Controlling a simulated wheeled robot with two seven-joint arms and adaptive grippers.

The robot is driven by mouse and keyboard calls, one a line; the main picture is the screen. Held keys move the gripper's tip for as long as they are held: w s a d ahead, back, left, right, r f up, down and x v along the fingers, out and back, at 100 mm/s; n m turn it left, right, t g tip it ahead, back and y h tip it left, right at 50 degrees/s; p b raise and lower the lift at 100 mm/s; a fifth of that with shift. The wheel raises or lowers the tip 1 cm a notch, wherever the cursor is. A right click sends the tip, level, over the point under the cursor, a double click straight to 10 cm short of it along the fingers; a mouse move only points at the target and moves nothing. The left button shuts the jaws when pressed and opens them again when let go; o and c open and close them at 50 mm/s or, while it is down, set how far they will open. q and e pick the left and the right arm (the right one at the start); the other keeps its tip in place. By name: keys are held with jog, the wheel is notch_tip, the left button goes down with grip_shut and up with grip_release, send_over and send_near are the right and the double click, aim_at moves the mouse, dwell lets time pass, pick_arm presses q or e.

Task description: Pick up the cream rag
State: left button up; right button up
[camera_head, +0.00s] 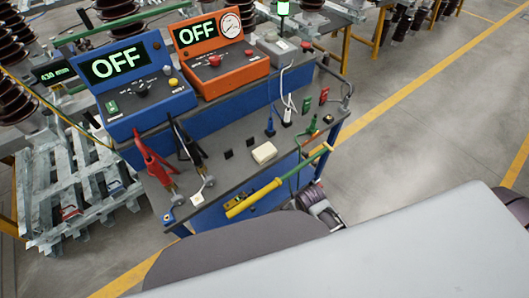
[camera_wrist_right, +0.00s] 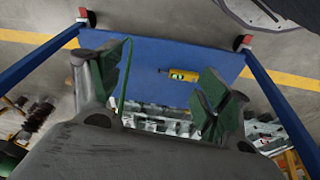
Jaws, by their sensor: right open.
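The cream rag (camera_head: 264,153) is a small folded pale block lying flat on the dark top of the test bench, right of its middle in the head view. My right gripper (camera_head: 320,207) shows partly in the head view, below the bench's front edge, apart from the rag and lower in the picture. In the right wrist view my right gripper (camera_wrist_right: 163,88) is open, its two green-padded fingers wide apart with nothing between them. The rag cannot be made out in that view. My left gripper is not in view.
A yellow rod (camera_head: 254,198) with a green shaft crosses the bench's front edge near the rag. Red and black clamps (camera_head: 157,160) stand at left. A blue console (camera_head: 140,85) and an orange one (camera_head: 220,65) stand behind. A yellow device (camera_wrist_right: 183,75) lies on a blue surface.

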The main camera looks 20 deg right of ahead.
jog(key=w+a+r+n+y, duration=0.1)
jog(key=a+r, duration=0.1)
jog(key=r, duration=0.7)
jog(key=w+a+r+n, duration=0.1)
jog(key=a+r, duration=0.1)
jog(key=r, duration=0.7)
jog(key=w+a+r+n+y+p, duration=0.1)
jog(key=w+a+r+n, duration=0.3)
jog(key=a+n, duration=0.25)
jog(key=w+a+r+n+y, duration=0.1)
jog(key=w+a+r+n, duration=0.35)
jog(key=a, duration=0.25)
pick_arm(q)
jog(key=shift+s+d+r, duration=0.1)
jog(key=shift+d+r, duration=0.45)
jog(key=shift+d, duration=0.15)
pick_arm(e)
jog(key=w+d+r+n+g+h, duration=0.1)
jog(key=w+d+r+n, duration=0.1)
jog(key=w+d+n, duration=0.1)
jog(key=w+d+r+n+g+h, duration=0.2)
jog(key=w+d+n, duration=0.1)
jog(key=w+d, duration=0.3)
jog(key=shift+d+r+n, duration=0.35)
jog(key=shift+d+n, duration=0.05)
jog(key=shift+d, duration=0.55)
jog(key=shift+f, duration=0.15)
